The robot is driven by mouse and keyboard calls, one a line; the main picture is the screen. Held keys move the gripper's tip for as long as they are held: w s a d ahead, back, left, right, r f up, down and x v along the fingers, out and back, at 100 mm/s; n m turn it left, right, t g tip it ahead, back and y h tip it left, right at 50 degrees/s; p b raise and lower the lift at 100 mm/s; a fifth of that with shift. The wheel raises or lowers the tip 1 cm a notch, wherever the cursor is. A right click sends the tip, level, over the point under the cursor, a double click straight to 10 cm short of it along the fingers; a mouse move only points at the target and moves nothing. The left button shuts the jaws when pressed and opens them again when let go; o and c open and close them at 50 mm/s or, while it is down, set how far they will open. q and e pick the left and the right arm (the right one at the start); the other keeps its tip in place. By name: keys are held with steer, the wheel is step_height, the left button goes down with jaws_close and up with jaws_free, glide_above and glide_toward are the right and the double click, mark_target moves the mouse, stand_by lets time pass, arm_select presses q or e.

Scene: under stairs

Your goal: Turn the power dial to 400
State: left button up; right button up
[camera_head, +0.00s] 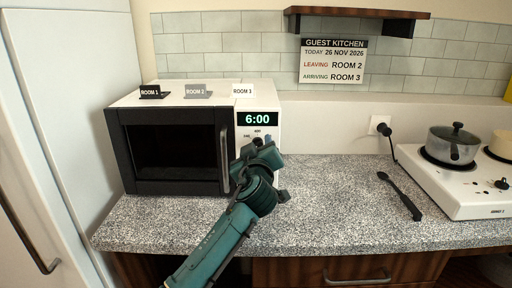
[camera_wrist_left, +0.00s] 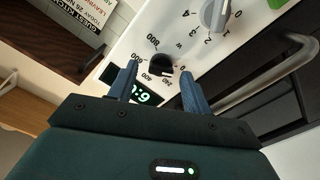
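The microwave (camera_head: 170,150) stands on the counter with a control panel on its right side and a display reading 6:00. In the left wrist view the power dial (camera_wrist_left: 161,63) is a small black knob on the white panel, ringed by numbers including 800, 600 and 400. Its pointer direction is too small to tell. My left gripper (camera_wrist_left: 160,68) is open, with one blue finger on either side of the dial's line; contact is not clear. In the head view my left gripper (camera_head: 262,160) covers much of the panel. My right gripper is not in view.
A grey numbered dial (camera_wrist_left: 215,14) sits near the power dial, and the door handle (camera_wrist_left: 270,85) lies close by. Room cards stand on the microwave. A black spoon (camera_head: 400,195) and a hob (camera_head: 460,185) with a pot are at right. The middle counter is clear.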

arm_select(q)
steer(key=c, duration=1)
